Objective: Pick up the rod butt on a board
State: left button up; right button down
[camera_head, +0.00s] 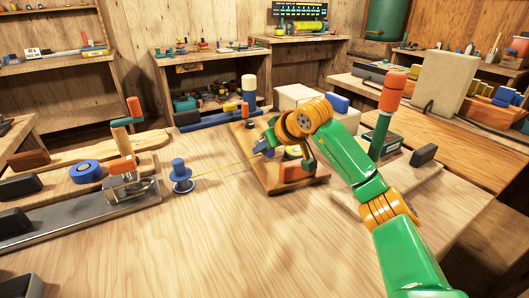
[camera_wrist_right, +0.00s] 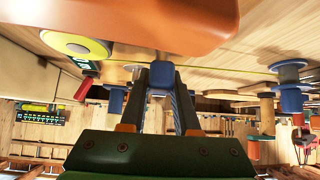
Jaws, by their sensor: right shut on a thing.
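My right gripper (camera_head: 264,148) is low over a small wooden board (camera_head: 256,178) in the middle of the table. In the right wrist view its dark fingers (camera_wrist_right: 162,88) are shut on a small blue piece (camera_wrist_right: 161,74). A thin yellow line runs from a blue spool (camera_head: 181,176) towards this piece. An orange block (camera_head: 296,172) is on the board beside the gripper; a large orange surface (camera_wrist_right: 150,22) fills the top of the wrist view. I cannot tell which part is the rod butt; the arm hides some of the board. My left gripper is not in view.
An upright orange-and-green post (camera_head: 387,105) stands on the right, near a dark box (camera_head: 378,143). A crank fixture (camera_head: 130,180) and blue roll (camera_head: 85,173) are on the left. A white-and-blue cylinder (camera_head: 249,90) stands behind the board. The front middle table is clear.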

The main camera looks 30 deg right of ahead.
jog(key=c, duration=0.6)
grip_release()
jog(key=shift+f, duration=0.1)
jog(key=shift+c, duration=0.2)
jog(key=shift+s, duration=0.1)
